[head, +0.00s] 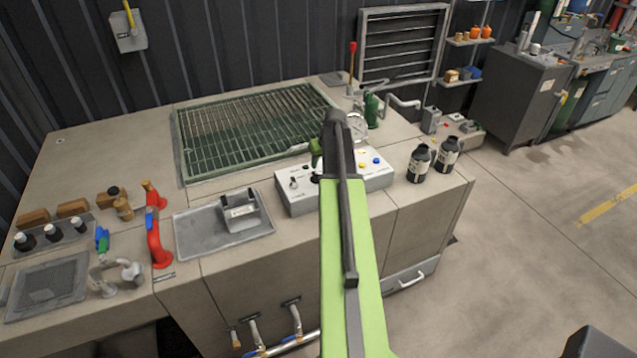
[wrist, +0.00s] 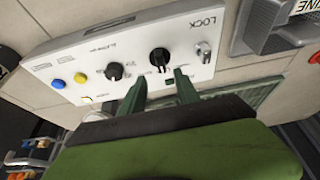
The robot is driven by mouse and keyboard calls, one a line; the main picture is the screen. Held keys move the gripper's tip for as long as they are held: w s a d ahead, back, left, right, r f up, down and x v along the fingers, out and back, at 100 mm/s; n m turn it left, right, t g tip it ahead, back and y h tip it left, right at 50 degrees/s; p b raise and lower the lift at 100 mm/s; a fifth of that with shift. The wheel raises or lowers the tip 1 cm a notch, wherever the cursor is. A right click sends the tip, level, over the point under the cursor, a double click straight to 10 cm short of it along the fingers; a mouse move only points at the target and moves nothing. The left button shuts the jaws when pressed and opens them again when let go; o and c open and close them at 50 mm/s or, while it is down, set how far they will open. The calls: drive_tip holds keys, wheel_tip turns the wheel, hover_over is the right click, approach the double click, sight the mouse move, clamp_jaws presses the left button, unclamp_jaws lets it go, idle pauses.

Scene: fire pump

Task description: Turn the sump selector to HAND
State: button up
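A white control panel (head: 297,200) stands on the bench top, partly hidden behind my arm in the head view. The wrist view shows its face (wrist: 90,45) upside down, with two black rotary knobs, one near the middle (wrist: 160,57) and one further left (wrist: 115,71). The labels are too small to tell which knob is the sump selector. My gripper (wrist: 160,80) is open, its two dark green fingers apart and empty just short of the middle knob. Contact cannot be told. In the head view my gripper (head: 316,165) is above the panel's left part.
A metal key switch marked LOCK (wrist: 204,50) sits beside the middle knob. Yellow (wrist: 81,77) and blue (wrist: 58,84) buttons are at the panel's other end. A grey tray (head: 200,240) lies left of the panel; a gauge (head: 357,126) and dark bottles (head: 420,163) stand nearby.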

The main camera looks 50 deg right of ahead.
sight(317, 175)
drive_tip(key=b+x, duration=0.7)
drive_tip(key=x, duration=0.2)
drive_tip(key=shift+f, duration=0.15)
